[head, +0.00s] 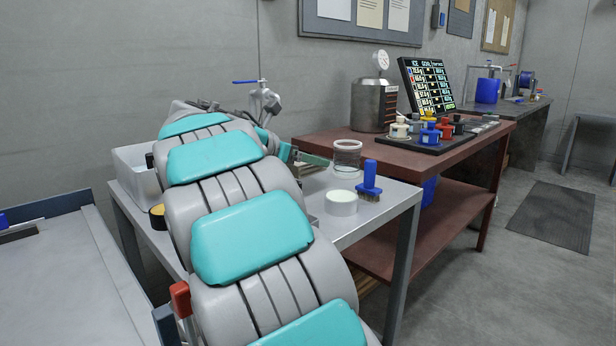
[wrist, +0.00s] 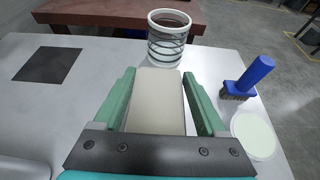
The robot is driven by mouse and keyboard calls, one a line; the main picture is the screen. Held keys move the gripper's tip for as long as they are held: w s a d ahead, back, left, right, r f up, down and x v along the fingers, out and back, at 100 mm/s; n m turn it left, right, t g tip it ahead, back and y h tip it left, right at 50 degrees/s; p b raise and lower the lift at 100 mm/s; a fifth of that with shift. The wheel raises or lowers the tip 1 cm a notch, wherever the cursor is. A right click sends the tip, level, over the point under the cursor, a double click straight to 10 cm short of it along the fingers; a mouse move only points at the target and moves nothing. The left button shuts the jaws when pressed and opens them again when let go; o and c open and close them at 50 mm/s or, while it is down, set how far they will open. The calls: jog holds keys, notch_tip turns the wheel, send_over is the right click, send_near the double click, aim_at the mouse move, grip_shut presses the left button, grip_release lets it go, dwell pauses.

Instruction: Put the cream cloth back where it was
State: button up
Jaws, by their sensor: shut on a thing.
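The cream cloth (wrist: 158,103) shows in the wrist view as a flat, pale, block-like piece between the two green fingers of my gripper (wrist: 158,76). My gripper is shut on it, over the grey metal table (wrist: 85,100). Its far end points toward a ringed glass jar (wrist: 167,50). I cannot tell whether the cloth touches the table. In the head view my arm hides most of the gripper (head: 302,158), and I cannot make out the cloth there. A dark square (wrist: 50,64) lies flat on the table to the left in the wrist view.
A blue-handled brush (head: 369,182) and a white round container with a pale green top (head: 341,204) stand right of my gripper. The jar (head: 346,158) is just beyond it. A white bin (head: 128,172) is at the table's left. A red-brown bench (head: 400,165) stands behind.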

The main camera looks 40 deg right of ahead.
aim_at(309, 174)
notch_tip(309, 174, down, 4)
jog(key=shift+r, duration=0.1)
jog(key=o, duration=1.3)
jog(key=shift+c, duration=0.2)
jog(key=v, duration=1.2)
